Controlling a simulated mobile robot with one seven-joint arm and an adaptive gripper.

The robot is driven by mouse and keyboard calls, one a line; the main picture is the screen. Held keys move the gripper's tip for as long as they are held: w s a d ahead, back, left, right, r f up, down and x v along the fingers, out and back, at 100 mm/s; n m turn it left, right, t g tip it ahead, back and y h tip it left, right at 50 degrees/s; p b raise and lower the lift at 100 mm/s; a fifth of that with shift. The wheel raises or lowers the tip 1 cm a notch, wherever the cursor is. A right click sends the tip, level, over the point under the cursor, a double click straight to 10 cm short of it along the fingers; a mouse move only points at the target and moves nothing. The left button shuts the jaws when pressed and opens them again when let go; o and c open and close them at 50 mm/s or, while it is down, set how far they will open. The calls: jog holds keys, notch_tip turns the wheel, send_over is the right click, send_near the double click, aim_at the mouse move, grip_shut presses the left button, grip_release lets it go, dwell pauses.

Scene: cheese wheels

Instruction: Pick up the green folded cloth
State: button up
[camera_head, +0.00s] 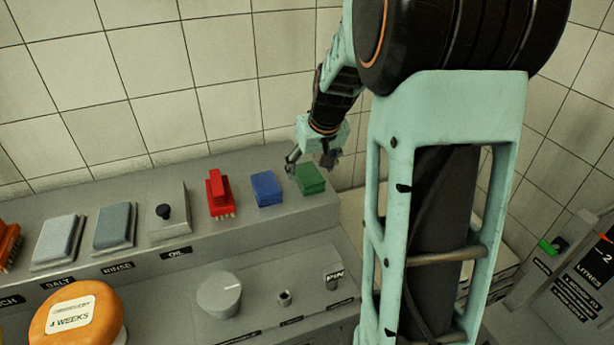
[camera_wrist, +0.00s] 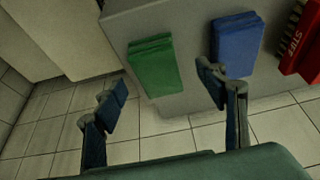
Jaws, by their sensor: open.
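The green folded cloth (camera_head: 310,179) lies at the right end of the raised grey ledge in the head view. In the wrist view the green cloth (camera_wrist: 155,67) shows ahead of the jaws, between the two fingers' directions. My gripper (camera_head: 308,160) is open and empty, just behind and above the cloth near the tiled wall. In the wrist view my gripper's (camera_wrist: 165,105) fingers are spread wide and apart from the cloth. A blue folded cloth (camera_head: 267,188) lies just left of the green one; it also shows in the wrist view (camera_wrist: 237,46), close to the right finger.
A red brush (camera_head: 219,192) stands left of the blue cloth. Further left are a black-knobbed plate (camera_head: 166,213) and grey pads (camera_head: 114,226). An orange cheese wheel (camera_head: 77,318) sits at lower left. A tiled wall (camera_head: 150,90) closes the back.

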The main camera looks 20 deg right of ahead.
aim_at(310, 176)
jog(key=shift+d+p+x, duration=0.15)
jog(key=shift+x, duration=1)
jog(key=shift+d+p+x, duration=0.1)
jog(key=shift+p+x, duration=0.05)
jog(key=shift+x, duration=1.05)
jog(key=shift+w+r, duration=0.1)
jog(key=shift+w, duration=0.05)
jog(key=shift+c, duration=0.3)
jog(key=c, duration=1.1)
